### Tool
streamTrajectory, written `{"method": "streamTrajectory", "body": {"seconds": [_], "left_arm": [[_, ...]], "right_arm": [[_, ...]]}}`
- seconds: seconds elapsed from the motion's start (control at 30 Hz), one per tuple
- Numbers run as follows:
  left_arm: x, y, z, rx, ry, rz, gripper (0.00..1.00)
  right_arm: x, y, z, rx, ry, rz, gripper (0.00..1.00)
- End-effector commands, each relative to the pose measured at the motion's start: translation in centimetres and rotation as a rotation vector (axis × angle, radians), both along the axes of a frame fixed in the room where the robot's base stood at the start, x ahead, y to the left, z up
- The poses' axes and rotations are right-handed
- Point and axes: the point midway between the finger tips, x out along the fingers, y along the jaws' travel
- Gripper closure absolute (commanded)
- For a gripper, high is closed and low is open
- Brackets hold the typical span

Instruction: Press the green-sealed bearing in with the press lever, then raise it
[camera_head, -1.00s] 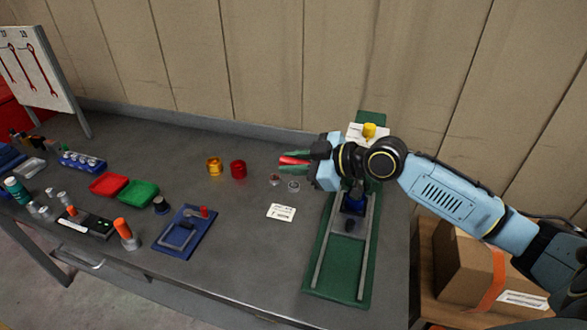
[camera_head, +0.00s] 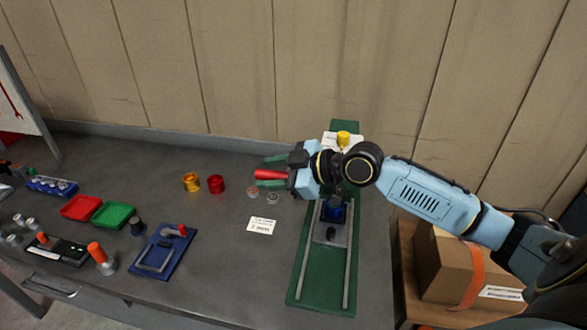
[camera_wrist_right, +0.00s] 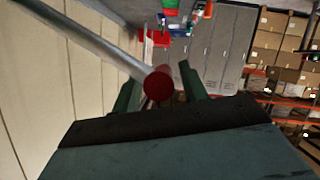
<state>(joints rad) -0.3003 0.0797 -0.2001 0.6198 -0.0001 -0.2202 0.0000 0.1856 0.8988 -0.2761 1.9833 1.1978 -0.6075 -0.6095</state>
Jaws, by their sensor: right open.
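The press has a green base (camera_head: 326,268) with two grey rails and stands at the right of the bench. A blue part (camera_head: 335,211) sits between the rails, partly under my right arm. The press lever's red knob (camera_head: 270,174) is at my right gripper (camera_head: 272,170). In the right wrist view the red knob (camera_wrist_right: 158,86) sits between the two open green fingers, its grey rod (camera_wrist_right: 90,45) running to the upper left. I cannot tell whether the fingers touch it. Two small rings, one reddish (camera_head: 253,191) and one grey (camera_head: 272,197), lie on the bench; no green seal can be made out.
A white card (camera_head: 261,226) lies left of the press. Gold (camera_head: 191,182) and red (camera_head: 216,184) cups, a green tray (camera_head: 110,212) and a blue board (camera_head: 160,252) stand further left. A cardboard box (camera_head: 450,268) is at the right. The wooden wall is close behind.

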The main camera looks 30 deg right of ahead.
Motion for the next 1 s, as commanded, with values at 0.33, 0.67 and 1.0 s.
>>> {"method": "streamTrajectory", "body": {"seconds": [0.33,0.67,1.0], "left_arm": [[0.0,0.0,-1.5,0.0,0.0,0.0,0.39],[0.0,0.0,-1.9,0.0,0.0,0.0,0.39],[0.0,0.0,-2.0,0.0,0.0,0.0,0.39]], "right_arm": [[-3.9,-2.9,1.5,-0.008,0.004,0.003,0.57],[-6.2,-4.7,2.8,0.0,0.004,-0.001,0.57],[-8.0,-6.0,3.9,0.004,0.001,-0.001,0.57]]}}
